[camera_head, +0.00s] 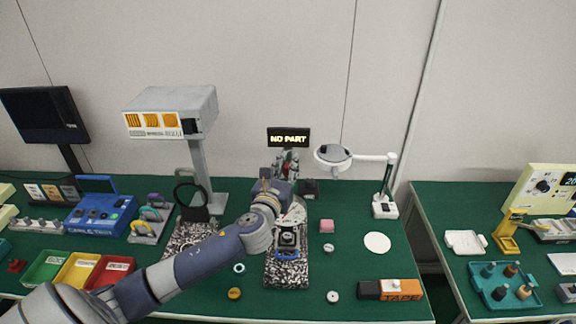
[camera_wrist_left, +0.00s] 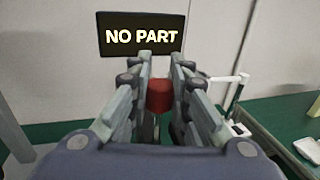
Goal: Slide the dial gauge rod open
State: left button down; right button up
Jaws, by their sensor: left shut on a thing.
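My left gripper (camera_head: 288,160) reaches in from the left over the speckled granite base (camera_head: 287,275) of the gauge stand. In the left wrist view its fingers (camera_wrist_left: 160,82) are closed on a small red cap (camera_wrist_left: 159,96), which looks like the end of the dial gauge rod. The rod below the cap is mostly hidden by my gripper and wrist. A small dark and pale fixture (camera_head: 287,238) sits on the granite base, partly behind my arm. A black sign (camera_head: 289,138) reading NO PART stands just behind the gripper.
A magnifier lamp (camera_head: 334,154) stands to the right of my gripper. A grey machine (camera_head: 171,112) on a post rises to the left. Red, yellow and green bins (camera_head: 109,270) lie front left. An orange and black block (camera_head: 391,289) lies front right.

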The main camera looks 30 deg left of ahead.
pick_arm(q)
jog(key=shift+r, duration=0.3)
jog(key=shift+w+f, duration=0.1)
pick_arm(e)
jog(key=shift+r, duration=0.3)
pick_arm(q)
jog(key=c, duration=1.8)
grip_release()
jog(key=o, duration=0.4)
jog(key=shift+s, duration=0.2)
jog(key=shift+s+d+r, duration=0.1)
jog(key=shift+s+r, duration=0.1)
pick_arm(e)
jog(key=shift+s, duration=0.1)
pick_arm(q)
jog(key=shift+w+f, duration=0.1)
pick_arm(e)
jog(key=shift+d, duration=0.1)
